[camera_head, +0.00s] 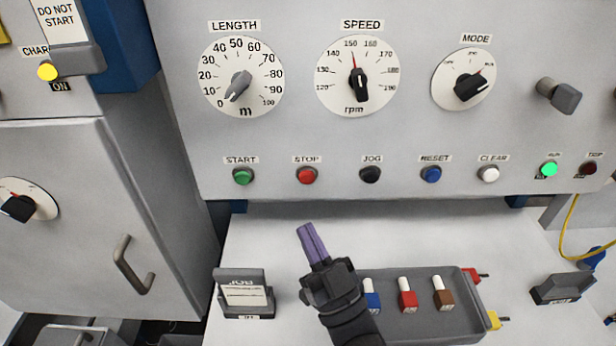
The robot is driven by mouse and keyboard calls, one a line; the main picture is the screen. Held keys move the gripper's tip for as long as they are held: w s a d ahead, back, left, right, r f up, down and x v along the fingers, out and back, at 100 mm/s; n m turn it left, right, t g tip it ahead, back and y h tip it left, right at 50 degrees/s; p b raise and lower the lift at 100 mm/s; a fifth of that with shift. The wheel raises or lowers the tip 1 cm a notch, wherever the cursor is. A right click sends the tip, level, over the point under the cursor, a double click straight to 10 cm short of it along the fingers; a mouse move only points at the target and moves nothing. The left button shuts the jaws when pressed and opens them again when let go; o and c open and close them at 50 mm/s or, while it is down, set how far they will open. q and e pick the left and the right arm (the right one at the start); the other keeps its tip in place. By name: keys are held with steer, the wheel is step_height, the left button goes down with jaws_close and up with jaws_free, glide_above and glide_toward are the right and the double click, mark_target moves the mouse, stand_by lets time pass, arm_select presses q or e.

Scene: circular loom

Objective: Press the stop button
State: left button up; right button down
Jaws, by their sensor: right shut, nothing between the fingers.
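The red stop button (307,175) is on the lower row of the grey control panel (285,133), under the label STOP. It sits between the green start button (243,176) and the black jog button (370,174). My right gripper (308,232) comes up from the bottom, its purple fingers shut with nothing between them. The fingertips appear just below the stop button in the picture, apart from it. Nothing hides the button. My left gripper is not in view.
The reset button (431,174) and clear button (489,174) are farther right. The run lamp (550,169) glows green.

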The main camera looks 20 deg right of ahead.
steer(key=b, duration=0.3)
glide_toward(302, 176)
steer(key=w+a+r, duration=0.2)
steer(key=w+r, duration=0.1)
steer(key=r, duration=0.1)
steer(key=shift+w+r, duration=0.1)
steer(key=shift+w, duration=0.35)
stand_by(1.2)
steer(key=shift+w, duration=0.1)
steer(key=shift+w+d, duration=0.1)
steer(key=shift+w, duration=0.2)
steer(key=shift+w+d+b, duration=0.15)
steer(key=shift+w+b, duration=0.3)
stand_by(0.5)
steer(key=shift+s, duration=0.1)
steer(key=shift+s+a+p, duration=0.25)
steer(key=shift+s+p, duration=0.25)
steer(key=shift+s, duration=0.25)
